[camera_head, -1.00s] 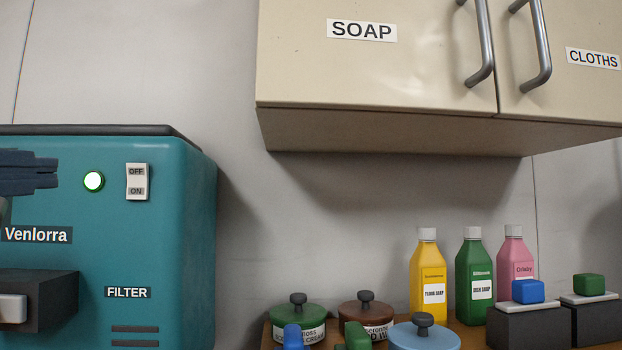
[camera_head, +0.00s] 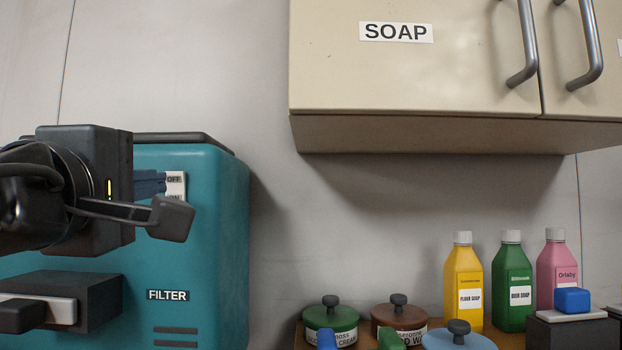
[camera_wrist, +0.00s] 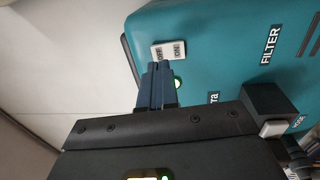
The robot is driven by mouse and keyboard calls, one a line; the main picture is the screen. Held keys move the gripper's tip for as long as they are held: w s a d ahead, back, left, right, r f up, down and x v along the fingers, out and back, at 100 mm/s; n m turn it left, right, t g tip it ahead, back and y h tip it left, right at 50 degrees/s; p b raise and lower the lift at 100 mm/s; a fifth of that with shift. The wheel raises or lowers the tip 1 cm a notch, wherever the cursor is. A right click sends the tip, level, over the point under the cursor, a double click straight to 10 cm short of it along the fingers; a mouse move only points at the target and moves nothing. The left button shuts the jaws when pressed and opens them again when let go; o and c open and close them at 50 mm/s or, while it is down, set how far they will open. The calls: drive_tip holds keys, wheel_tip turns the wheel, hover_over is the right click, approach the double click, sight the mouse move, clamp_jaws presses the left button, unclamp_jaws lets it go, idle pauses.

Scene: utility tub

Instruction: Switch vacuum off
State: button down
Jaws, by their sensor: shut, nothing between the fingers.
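The vacuum is a teal box (camera_head: 215,245) at the left in the head view, also in the wrist view (camera_wrist: 215,45). Its white rocker switch (camera_head: 177,184), marked OFF at the top and ON below, is partly covered by my gripper. My gripper (camera_head: 165,183) is shut and empty. Its dark blue fingertips (camera_wrist: 160,65) are at the switch's near edge; I cannot tell whether they touch it. A green light (camera_wrist: 178,83) glows beside the fingers; it is hidden in the head view.
A dark block with a grey lever (camera_head: 65,308) juts from the vacuum's front below my wrist. A cream SOAP cupboard (camera_head: 400,70) hangs at upper right. Bottles (camera_head: 463,285) and lidded pots (camera_head: 331,318) stand at lower right. The wall between is clear.

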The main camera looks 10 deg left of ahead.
sight(175, 178)
drive_tip(key=shift+p+x, duration=0.35)
drive_tip(key=shift+x, duration=1.55)
drive_tip(key=shift+w+r+p, duration=0.2)
drive_tip(key=shift+r+p, duration=0.05)
drive_tip(key=shift+p, duration=0.2)
drive_tip(key=shift+s+a+f, duration=0.1)
drive_tip(key=shift+f, duration=0.05)
